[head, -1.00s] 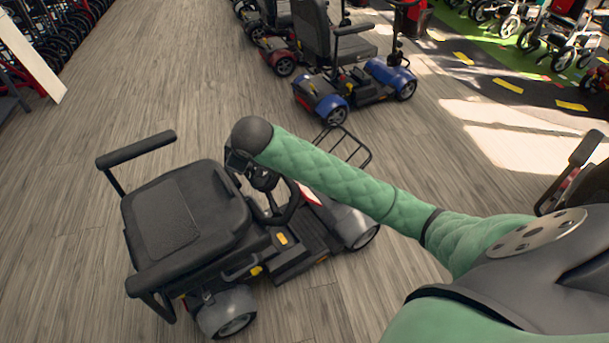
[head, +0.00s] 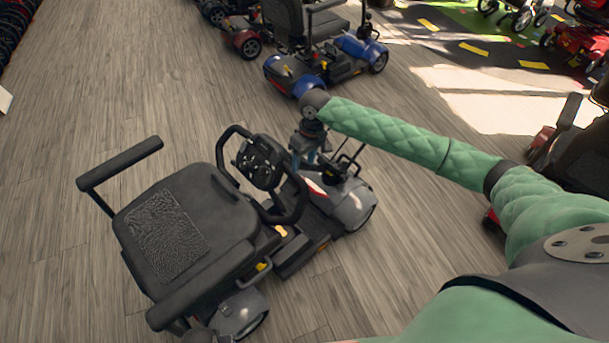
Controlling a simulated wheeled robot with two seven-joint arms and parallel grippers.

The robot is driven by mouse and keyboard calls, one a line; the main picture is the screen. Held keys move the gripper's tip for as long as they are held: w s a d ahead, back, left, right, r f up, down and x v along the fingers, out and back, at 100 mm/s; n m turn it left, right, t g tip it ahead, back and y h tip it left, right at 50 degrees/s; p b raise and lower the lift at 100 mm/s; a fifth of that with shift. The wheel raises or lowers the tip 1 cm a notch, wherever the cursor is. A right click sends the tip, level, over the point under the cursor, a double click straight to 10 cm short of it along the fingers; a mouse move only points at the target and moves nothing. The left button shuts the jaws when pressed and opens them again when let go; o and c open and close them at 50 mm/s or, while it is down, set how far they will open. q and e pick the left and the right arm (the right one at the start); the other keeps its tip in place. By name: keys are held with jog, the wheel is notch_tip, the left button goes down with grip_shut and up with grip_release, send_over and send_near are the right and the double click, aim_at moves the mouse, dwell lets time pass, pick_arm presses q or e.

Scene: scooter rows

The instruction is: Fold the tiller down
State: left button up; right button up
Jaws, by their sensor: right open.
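A grey mobility scooter (head: 352,200) with a black seat (head: 190,225) stands at the lower middle. Its tiller (head: 260,163) rises in front of the seat, with a black loop handlebar and a dark control console facing the seat. The tiller leans somewhat toward the seat and is not folded flat. My right gripper (head: 304,165) points down just beyond the tiller head, on the front-basket side. It is open and appears empty; whether its fingers touch the tiller column cannot be told. The lower tiller is partly hidden by the handlebar. My left gripper is out of view.
A blue scooter (head: 358,50) stands beyond, with a red one (head: 240,35) to its left. Another dark and red scooter (head: 570,150) stands at the right, behind my right arm. The wooden floor (head: 90,110) to the left is clear.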

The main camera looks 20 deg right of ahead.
aim_at(301, 179)
jog(key=shift+m, duration=0.4)
jog(key=p+x, duration=0.2)
jog(key=x, duration=0.5)
jog(key=shift+s+f, duration=0.2)
jog(key=shift+f, duration=0.05)
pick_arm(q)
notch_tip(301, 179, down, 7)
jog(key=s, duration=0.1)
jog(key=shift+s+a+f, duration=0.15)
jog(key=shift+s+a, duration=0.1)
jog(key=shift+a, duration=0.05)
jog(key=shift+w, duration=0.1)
pick_arm(e)
grip_shut()
